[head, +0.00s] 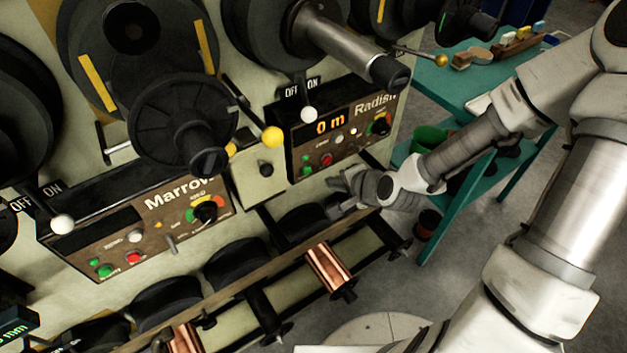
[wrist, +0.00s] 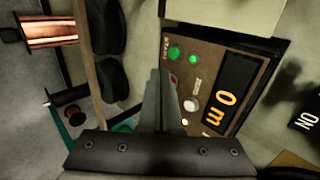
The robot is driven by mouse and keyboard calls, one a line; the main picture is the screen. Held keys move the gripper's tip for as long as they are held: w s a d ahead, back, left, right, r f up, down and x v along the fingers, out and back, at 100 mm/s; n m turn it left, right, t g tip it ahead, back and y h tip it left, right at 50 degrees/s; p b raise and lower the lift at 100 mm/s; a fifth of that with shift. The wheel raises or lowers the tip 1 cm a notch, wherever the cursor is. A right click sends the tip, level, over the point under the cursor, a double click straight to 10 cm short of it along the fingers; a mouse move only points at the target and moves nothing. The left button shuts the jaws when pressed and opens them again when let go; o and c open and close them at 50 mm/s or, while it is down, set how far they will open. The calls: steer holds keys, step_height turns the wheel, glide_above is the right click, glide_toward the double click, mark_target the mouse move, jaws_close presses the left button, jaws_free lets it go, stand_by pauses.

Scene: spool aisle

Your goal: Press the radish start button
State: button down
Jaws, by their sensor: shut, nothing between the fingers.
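The Radish panel (head: 350,125) has a lit orange "0 m" display and a white lever above it, on the ON side. Its green start button (head: 306,171) is at the lower left, beside a small green lamp (head: 305,158) and a red button (head: 326,160). In the wrist view the start button (wrist: 174,53) is near the top, with START lettering beside it. My gripper (wrist: 160,72) is shut and empty, its tips below the start button in that picture and partly over the red button. In the head view my gripper (head: 334,182) is just below the panel.
The Marrow panel (head: 140,225) with similar buttons is on the left. A yellow-knobbed lever (head: 272,137) juts out left of the Radish panel. A copper spool (head: 328,266) hangs on the lower rail. A teal table (head: 465,80) stands behind right; grey floor is open at right.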

mark_target(307, 172)
steer(key=shift+w+a+f+b, duration=0.75)
steer(key=shift+w+b, duration=0.35)
steer(key=shift+b, duration=0.55)
steer(key=shift+w+a+f+b, duration=0.75)
steer(key=shift+w+b, duration=0.35)
steer(key=shift+b, duration=0.6)
steer(key=shift+w+a+f+b, duration=0.6)
steer(key=shift+w+a+b, duration=0.4)
steer(key=shift+b, duration=0.65)
steer(key=shift+w+d, duration=0.1)
